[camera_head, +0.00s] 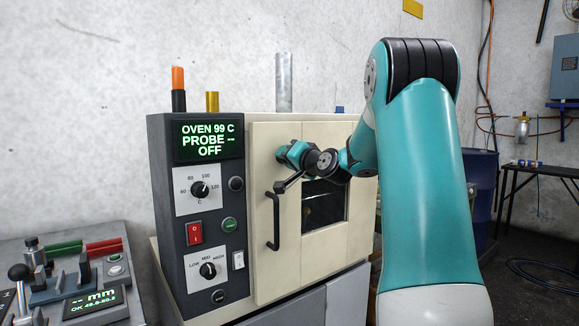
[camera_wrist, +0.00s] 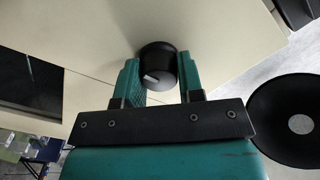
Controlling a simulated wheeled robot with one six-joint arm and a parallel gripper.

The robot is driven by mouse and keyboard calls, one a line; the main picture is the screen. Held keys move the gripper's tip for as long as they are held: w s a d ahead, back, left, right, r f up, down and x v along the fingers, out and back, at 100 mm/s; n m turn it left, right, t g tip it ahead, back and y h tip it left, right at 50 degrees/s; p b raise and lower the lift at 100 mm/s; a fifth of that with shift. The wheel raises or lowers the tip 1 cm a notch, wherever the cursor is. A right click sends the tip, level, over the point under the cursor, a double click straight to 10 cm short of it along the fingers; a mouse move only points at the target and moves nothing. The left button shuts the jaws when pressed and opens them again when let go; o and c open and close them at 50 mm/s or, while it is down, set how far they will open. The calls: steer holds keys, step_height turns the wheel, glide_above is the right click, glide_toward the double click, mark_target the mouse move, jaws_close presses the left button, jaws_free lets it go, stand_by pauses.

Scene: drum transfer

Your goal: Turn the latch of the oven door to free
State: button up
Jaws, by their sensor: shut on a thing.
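The oven door (camera_head: 265,240) is cream, with a dark window (camera_head: 323,205) and a black bar handle (camera_head: 272,222); it looks closed. The latch is a round black knob (camera_wrist: 157,54) with a short pale mark on its face, standing out from the cream surface in the wrist view. My gripper (camera_wrist: 157,64) has its teal fingers on both sides of the knob, shut on it. In the head view my gripper (camera_head: 284,153) is at the upper part of the door, above the bar handle, and the knob is hidden there.
The dark control panel (camera_head: 235,275) left of the door has knobs, switches and a display (camera_head: 208,140) reading "OVEN 99 C PROBE -- OFF". A blue drum (camera_head: 480,185) stands at the right behind my arm.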

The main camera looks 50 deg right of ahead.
steer(key=shift+a+f, duration=0.1)
steer(key=shift+f, duration=0.05)
stand_by(0.3)
steer(key=o, duration=0.9)
steer(key=shift+w, duration=0.1)
steer(key=shift+c, duration=0.2)
steer(key=shift+o, duration=0.3)
steer(key=b+v, duration=0.4)
steer(key=v, duration=1.3)
steer(key=shift+s, duration=0.25)
